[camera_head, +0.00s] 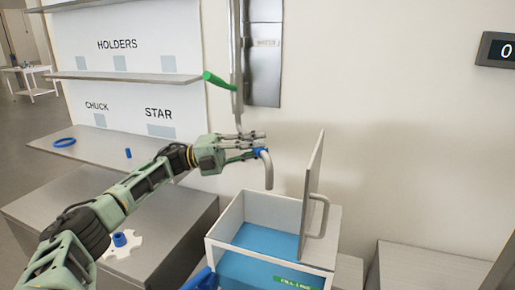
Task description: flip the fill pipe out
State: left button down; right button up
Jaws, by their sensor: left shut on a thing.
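The fill pipe (268,172) is a grey bent spout with a blue sleeve, coming off a vertical wall pipe. Its end points down above a white open tank (225,234) with blue liquid inside. My left gripper (258,147) is shut on the pipe at its blue part. A green lever handle (218,81) sits on the vertical pipe above the gripper. My right gripper is not in view.
The tank's lid (312,185) stands upright with a handle, close right of the spout. Shelves (125,78) line the wall at left, with a blue ring (64,142) on one. A grey cabinet (160,235) stands below my left arm. The wall at right is clear apart from a display (497,50).

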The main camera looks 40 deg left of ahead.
pick_arm(q)
jog(key=c, duration=2)
grip_release()
jog(key=shift+f, duration=0.15)
jog(key=o, duration=0.4)
jog(key=shift+s+a, duration=0.15)
jog(key=shift+a, duration=0.05)
jog(key=shift+o, duration=0.2)
jog(key=v, duration=0.7)
jog(key=shift+a, duration=0.15)
jog(key=shift+s, duration=0.1)
